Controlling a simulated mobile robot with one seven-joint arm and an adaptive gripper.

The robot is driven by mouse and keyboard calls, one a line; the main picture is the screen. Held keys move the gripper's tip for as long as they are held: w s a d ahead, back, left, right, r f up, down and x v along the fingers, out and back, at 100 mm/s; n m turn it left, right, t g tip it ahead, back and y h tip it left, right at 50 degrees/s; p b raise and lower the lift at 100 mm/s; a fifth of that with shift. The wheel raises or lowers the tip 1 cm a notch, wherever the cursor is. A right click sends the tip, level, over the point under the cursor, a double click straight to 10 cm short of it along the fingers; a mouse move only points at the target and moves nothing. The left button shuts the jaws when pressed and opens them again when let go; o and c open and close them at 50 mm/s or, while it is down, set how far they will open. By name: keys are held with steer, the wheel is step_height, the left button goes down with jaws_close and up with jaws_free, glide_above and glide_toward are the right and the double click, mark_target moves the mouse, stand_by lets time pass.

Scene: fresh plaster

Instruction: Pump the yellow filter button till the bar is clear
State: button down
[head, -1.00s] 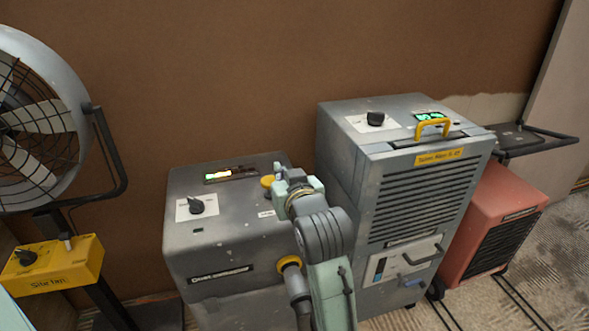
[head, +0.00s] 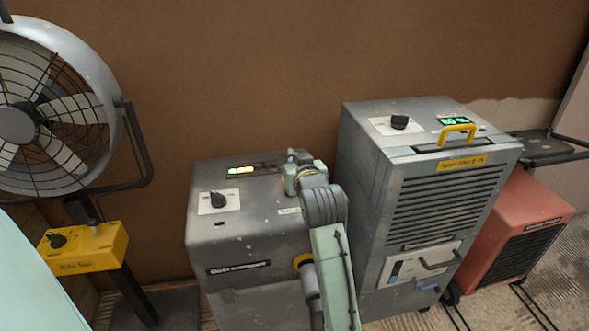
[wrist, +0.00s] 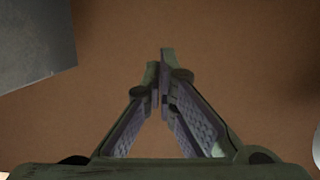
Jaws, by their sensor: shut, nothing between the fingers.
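The grey dust extractor (head: 235,245) stands in the middle of the head view. On its top are a black knob on a white plate (head: 218,201) and a dark bar display (head: 252,170). The left part of the bar is lit in small green-to-orange segments; its right part is dark. The yellow button does not show now; my arm seems to cover that spot. My gripper (head: 299,158) is over the extractor's back right. In the wrist view my gripper (wrist: 161,68) is shut and empty before the brown wall. Contact with the button cannot be seen.
A taller grey dehumidifier (head: 430,210) with a yellow handle (head: 457,132) stands close on the right. A red heater (head: 518,225) is beyond it. A fan (head: 55,110) with a yellow control box (head: 85,247) is on the left. The brown wall (head: 250,70) is close behind.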

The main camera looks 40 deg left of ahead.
step_height(320, 180, down, 4)
steer(key=shift+w+f, duration=0.1)
stand_by(0.4)
steer(key=shift+f+b, duration=0.7)
steer(key=shift+f, duration=0.8)
steer(key=shift+r, duration=0.2)
step_height(320, 180, up, 5)
steer(key=p, duration=0.5)
steer(key=shift+a, duration=0.1)
steer(key=f+b+v, duration=0.1)
steer(key=b+v, duration=0.2)
steer(key=v, duration=0.7)
